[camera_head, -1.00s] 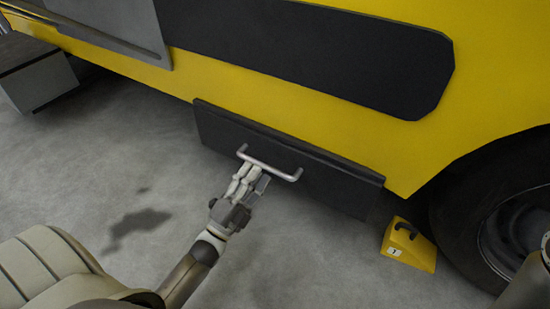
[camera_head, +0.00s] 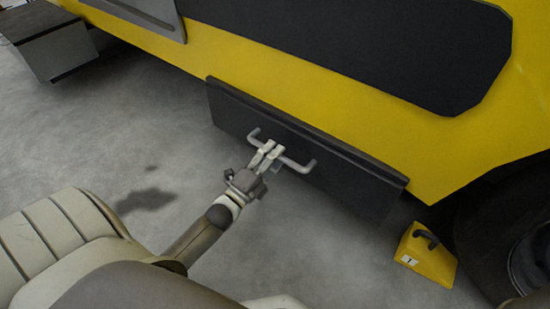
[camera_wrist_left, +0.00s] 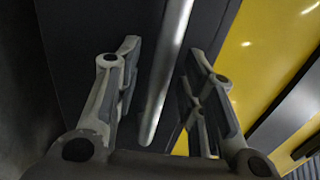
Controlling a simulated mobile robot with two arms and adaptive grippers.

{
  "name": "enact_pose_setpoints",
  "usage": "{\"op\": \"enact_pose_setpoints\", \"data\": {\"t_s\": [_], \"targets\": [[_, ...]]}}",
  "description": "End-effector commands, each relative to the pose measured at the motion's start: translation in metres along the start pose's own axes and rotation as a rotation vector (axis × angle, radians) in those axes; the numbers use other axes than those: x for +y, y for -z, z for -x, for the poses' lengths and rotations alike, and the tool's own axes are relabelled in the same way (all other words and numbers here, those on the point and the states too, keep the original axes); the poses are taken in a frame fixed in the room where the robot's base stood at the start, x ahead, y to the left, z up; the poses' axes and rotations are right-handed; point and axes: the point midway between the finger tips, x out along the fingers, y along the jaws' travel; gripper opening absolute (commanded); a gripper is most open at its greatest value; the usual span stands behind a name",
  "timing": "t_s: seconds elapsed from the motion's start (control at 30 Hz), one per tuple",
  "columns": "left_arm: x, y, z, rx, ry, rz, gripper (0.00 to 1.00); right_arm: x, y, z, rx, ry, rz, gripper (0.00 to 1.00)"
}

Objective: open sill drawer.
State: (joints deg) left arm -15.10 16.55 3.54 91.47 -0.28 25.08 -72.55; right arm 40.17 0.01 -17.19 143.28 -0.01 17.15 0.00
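The sill drawer (camera_head: 230,112) is a dark panel under the yellow vehicle's side, and it looks shut. Its pale bar handle (camera_head: 301,165) stands out from the front. My left gripper (camera_head: 271,150) is at the handle in the head view, its fingers reaching the bar left of the middle. In the left wrist view the two fingers are spread apart, and the handle bar (camera_wrist_left: 165,80) runs between them with a gap on each side. I cannot tell whether either finger touches it. My right gripper is out of view.
A yellow wheel chock (camera_head: 428,257) with a dark handle lies on the floor right of the drawer, beside the large black tyre (camera_head: 500,235). A grey box-like step (camera_head: 55,55) is at the far left. The grey floor in front of the drawer is clear.

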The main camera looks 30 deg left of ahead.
Motion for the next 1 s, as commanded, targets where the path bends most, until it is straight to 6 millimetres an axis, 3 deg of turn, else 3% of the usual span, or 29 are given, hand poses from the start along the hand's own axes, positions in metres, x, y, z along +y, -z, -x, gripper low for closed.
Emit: {"op": "enact_pose_setpoints", "data": {"t_s": [0.37,0.67,1.0], "targets": [[-0.0005,0.0004,-0.0083,0.0,-0.001,0.001,0.37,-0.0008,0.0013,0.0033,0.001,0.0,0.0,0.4],[-0.0003,0.0003,-0.008,0.0,-0.001,0.001,0.01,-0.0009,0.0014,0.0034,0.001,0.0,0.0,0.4],[-0.0003,0.0004,-0.0075,0.0,-0.001,0.001,0.0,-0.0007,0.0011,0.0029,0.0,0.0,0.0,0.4]]}}
